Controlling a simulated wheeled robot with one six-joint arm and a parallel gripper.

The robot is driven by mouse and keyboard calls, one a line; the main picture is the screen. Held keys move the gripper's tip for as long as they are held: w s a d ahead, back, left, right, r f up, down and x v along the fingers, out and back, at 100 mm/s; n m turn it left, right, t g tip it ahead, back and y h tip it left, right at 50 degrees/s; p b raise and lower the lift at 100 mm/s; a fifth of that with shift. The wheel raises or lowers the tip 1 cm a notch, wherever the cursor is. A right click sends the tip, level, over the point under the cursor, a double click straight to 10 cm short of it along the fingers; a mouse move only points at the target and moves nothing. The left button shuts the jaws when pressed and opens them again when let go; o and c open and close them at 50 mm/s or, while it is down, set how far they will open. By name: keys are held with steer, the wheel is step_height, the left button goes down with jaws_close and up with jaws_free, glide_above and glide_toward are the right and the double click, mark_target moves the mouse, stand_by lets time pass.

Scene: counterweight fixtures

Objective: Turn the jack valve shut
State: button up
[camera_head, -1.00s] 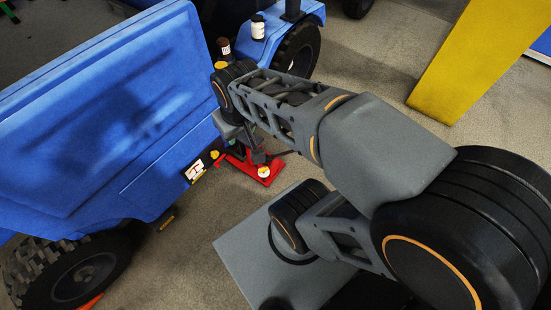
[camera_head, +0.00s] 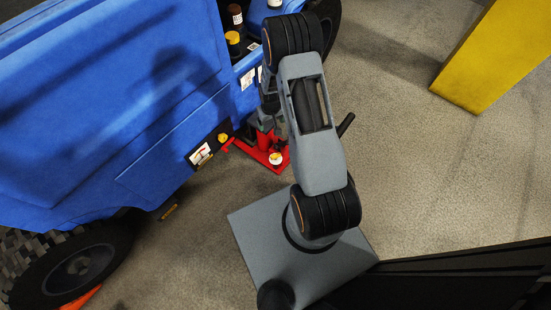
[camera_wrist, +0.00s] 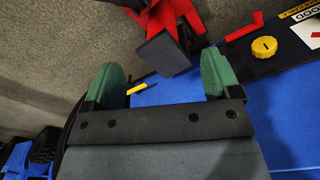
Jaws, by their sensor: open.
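The red jack (camera_head: 267,147) stands on the floor beside the blue vehicle, partly hidden by my arm in the head view. A small white-and-yellow knob (camera_head: 276,158), perhaps its valve, sits on the red base. Part of the red jack (camera_wrist: 182,12) shows at the top of the wrist view, with a dark grey pad (camera_wrist: 165,53) in front. My gripper (camera_wrist: 162,80) has green fingers spread apart and nothing between them. The pad appears just beyond the fingertips; I cannot tell whether they touch it. The knob on the base is not identifiable in the wrist view.
The blue vehicle (camera_head: 110,110) fills the left. A yellow knob (camera_wrist: 264,47) and a red lever (camera_wrist: 243,27) are on its dark edge. A black handle (camera_head: 346,124) sticks out beside my arm. A yellow block (camera_head: 490,60) stands upper right; floor between is clear.

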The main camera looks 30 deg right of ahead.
steer(key=b, duration=0.2)
glide_above(276, 155)
step_height(276, 155, down, 13)
steer(key=shift+g, duration=0.3)
step_height(276, 155, down, 13)
steer(key=b, duration=0.4)
steer(key=shift+f+b, duration=0.1)
steer(key=shift+b, duration=0.25)
steer(key=shift+c, duration=0.5)
steer(key=c, duration=0.8)
steer(key=shift+m, duration=0.3)
steer(key=m+b, duration=0.1)
steer(key=m, duration=0.4)
steer(key=shift+w+b, duration=0.1)
steer(key=shift+b, duration=0.25)
steer(key=m+b, duration=0.1)
steer(key=m, duration=0.5)
steer(key=shift+m, duration=0.6)
